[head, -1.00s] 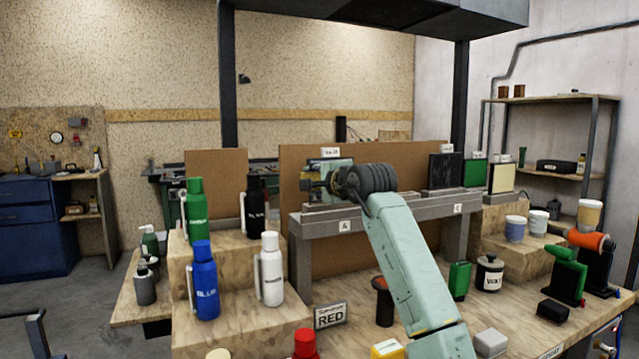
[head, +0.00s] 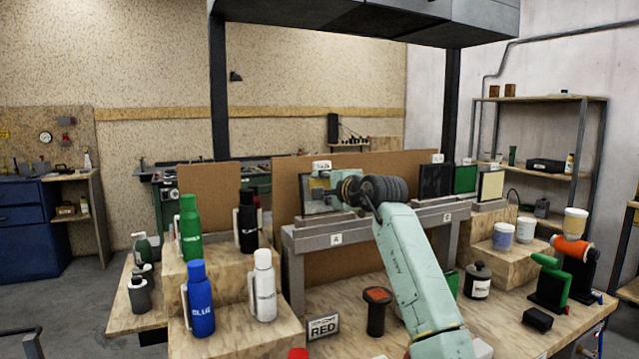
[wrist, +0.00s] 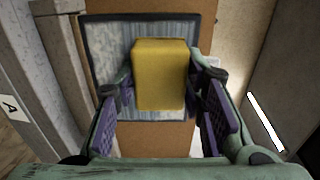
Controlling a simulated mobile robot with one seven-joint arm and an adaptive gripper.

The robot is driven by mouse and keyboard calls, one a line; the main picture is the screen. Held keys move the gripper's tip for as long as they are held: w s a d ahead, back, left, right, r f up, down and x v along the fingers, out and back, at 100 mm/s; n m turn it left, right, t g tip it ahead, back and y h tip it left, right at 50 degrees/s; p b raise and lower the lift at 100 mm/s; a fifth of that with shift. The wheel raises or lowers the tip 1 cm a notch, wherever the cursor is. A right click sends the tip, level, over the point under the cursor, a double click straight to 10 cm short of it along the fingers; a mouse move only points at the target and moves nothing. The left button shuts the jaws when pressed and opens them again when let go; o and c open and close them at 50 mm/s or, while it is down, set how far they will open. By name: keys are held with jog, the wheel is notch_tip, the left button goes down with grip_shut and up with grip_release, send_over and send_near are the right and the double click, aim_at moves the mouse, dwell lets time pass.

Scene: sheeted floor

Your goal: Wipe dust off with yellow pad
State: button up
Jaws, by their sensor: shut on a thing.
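My gripper (wrist: 161,82) is shut on the yellow pad (wrist: 160,72), a block with purple-lined fingers on both sides. The pad is in front of a dark-framed panel (wrist: 105,50) with a grey, streaky, dusty-looking face. Whether the pad touches that face cannot be told. In the head view my gripper (head: 338,190) is at this panel (head: 312,205), at the left part of the raised grey ledge (head: 310,232) near label A. The pad is mostly hidden there by my gripper.
On the ledge to the right stand a dark panel (head: 436,181), a green panel (head: 465,179) and a cream panel (head: 490,185). Brown board (head: 285,190) stands behind. Blue (head: 199,300), white (head: 263,285), green (head: 190,228) and black (head: 247,222) bottles stand on wooden steps at left.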

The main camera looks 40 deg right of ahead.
jog(key=shift+s+d+r+p, duration=0.15)
jog(key=shift+d+p, duration=0.25)
jog(key=shift+d, duration=0.05)
jog(key=shift+s+d+r+p, duration=0.1)
jog(key=shift+d+r+p, duration=0.05)
jog(key=shift+d+p, duration=0.25)
jog(key=d, duration=0.2)
jog(key=s+d, duration=0.1)
jog(key=d+p, duration=0.1)
jog(key=d, duration=0.1)
jog(key=shift+s+d+f, duration=0.15)
jog(key=shift+d+f, duration=0.1)
jog(key=shift+d, duration=0.05)
jog(key=shift+s, duration=0.1)
jog(key=shift+b+v, duration=2.3)
jog(key=shift+v, duration=0.65)
jog(key=shift+a, duration=0.1)
